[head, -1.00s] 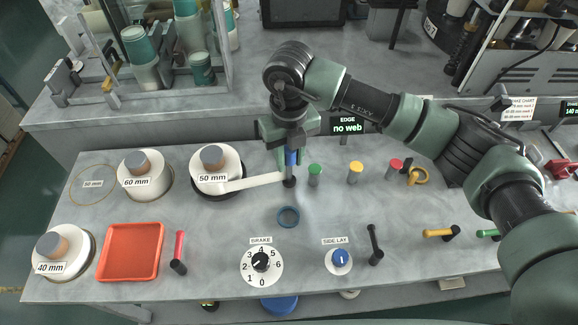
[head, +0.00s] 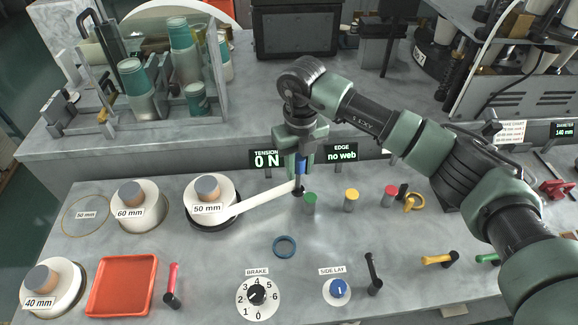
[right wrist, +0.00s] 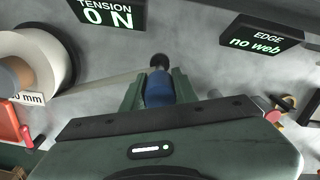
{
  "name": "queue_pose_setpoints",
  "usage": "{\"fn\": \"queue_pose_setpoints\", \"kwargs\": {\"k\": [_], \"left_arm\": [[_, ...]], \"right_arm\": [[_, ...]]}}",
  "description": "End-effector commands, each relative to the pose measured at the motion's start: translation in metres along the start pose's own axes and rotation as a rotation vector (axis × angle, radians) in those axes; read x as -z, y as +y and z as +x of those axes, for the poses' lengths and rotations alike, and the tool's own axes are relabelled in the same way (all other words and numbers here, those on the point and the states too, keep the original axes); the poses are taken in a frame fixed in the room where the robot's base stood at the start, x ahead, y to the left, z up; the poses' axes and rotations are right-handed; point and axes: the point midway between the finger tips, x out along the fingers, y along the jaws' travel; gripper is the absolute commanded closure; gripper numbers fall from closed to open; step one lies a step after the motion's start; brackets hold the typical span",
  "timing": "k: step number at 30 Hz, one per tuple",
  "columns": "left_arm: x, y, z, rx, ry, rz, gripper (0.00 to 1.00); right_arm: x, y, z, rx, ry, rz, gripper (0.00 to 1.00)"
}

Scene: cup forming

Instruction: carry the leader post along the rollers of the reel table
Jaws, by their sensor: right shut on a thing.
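The leader post is blue with a dark round end. In the head view the blue post (head: 301,167) sits in my right gripper (head: 302,162), just behind and left of the green-topped roller (head: 310,203). The right wrist view shows the post (right wrist: 158,88) between both fingers. A white web strip (head: 265,202) runs from the 50 mm reel (head: 223,190) to the post's lower end. A yellow-topped roller (head: 351,200) and a red-topped roller (head: 389,197) stand to the right, beyond the green one. My left gripper is not in view.
The tension display (head: 266,160) reads 0 N, and the edge display (head: 342,154) reads no web. A blue ring (head: 284,246) lies in front of the rollers. The brake dial (head: 257,296), side lay knob (head: 337,290) and red tray (head: 122,286) are nearer the front.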

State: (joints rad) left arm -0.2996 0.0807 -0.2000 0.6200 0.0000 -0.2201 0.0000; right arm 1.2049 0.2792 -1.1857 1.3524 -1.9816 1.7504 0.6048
Motion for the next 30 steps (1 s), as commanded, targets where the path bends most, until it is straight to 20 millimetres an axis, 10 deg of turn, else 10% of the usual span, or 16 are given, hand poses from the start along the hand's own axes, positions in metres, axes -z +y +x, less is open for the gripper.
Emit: {"fn": "queue_pose_setpoints", "kwargs": {"k": [30], "left_arm": [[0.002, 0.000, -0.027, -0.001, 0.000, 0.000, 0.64]], "right_arm": [[0.040, -0.064, -0.003, 0.000, -0.001, -0.002, 1.00]]}}
